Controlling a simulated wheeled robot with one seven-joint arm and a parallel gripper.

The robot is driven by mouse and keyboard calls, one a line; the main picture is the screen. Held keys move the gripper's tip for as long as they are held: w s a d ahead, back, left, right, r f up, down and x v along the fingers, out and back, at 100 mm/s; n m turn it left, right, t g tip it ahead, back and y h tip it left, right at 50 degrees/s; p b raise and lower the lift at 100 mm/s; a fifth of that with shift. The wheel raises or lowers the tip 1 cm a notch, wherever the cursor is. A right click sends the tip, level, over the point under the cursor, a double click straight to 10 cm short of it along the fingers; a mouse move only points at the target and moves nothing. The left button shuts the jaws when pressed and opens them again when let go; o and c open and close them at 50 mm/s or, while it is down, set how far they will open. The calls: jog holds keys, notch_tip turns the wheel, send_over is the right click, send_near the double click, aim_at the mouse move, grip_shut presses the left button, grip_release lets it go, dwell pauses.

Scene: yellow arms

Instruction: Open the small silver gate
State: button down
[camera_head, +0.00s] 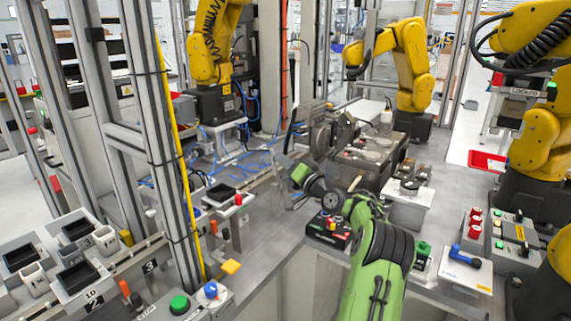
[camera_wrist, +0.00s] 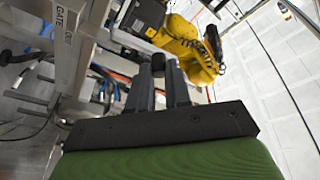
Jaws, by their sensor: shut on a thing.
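A silver upright bar lettered "GATE" (camera_wrist: 68,40) stands at the upper left of the wrist view. I cannot make out the gate's full outline in either view. In the wrist view, my gripper (camera_wrist: 168,68) points up the picture, its two grey fingers closed around a small dark round piece (camera_wrist: 173,72), like a knob or handle end. What this piece is fixed to is hidden, and I cannot tell whether it belongs to the gate. In the head view, my green arm reaches to the centre, with my gripper (camera_head: 287,172) small and partly lost against grey metal parts.
A grey machine (camera_head: 325,130) stands just beyond my gripper. A yellow arm (camera_head: 215,45) stands behind it, with blue hoses (camera_head: 240,145) on the bench. A black box with red buttons (camera_head: 328,228) sits under my arm. A silver frame with a yellow strip (camera_head: 175,130) rises at left.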

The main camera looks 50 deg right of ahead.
jog(key=c, duration=1.1)
grip_release()
jog(key=shift+o, duration=0.2)
jog(key=shift+s, duration=0.1)
jog(key=v, duration=1.5)
jog(key=shift+s, duration=0.3)
jog(key=shift+f, duration=0.1)
